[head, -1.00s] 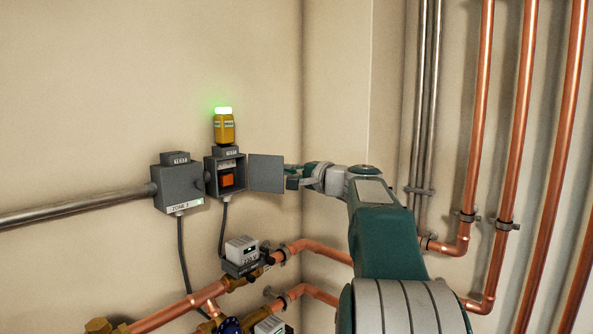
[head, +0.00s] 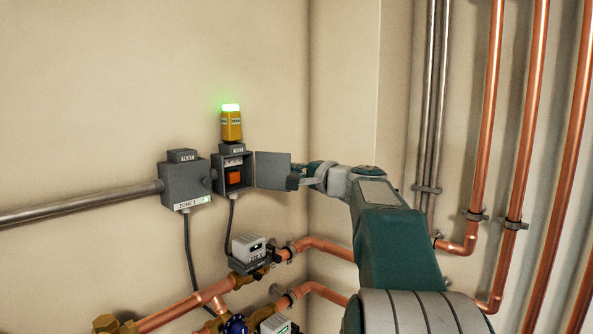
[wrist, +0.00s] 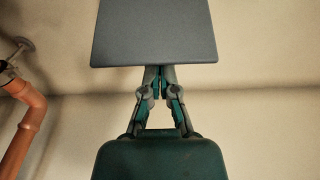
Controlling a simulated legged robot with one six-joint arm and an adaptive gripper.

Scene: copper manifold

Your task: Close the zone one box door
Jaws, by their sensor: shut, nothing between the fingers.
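The open grey box (head: 219,176) is on the wall, with an orange block (head: 234,178) inside. Its grey door (head: 272,170) stands swung out to the right, and fills the top middle of the wrist view (wrist: 155,32). My gripper (head: 296,180) is shut and empty at the door's free right edge. In the wrist view my gripper (wrist: 158,76) meets the door's lower edge, and its fingertips are partly hidden there. I cannot tell whether they touch. A second grey box (head: 184,184), shut, is just left, with a label that seems to read ZONE 1.
A yellow beacon (head: 231,125) with a green light stands above the open box. Copper pipes with valves (head: 248,252) run below, and tall pipes (head: 480,120) stand at the right. The wall corner is close behind my gripper.

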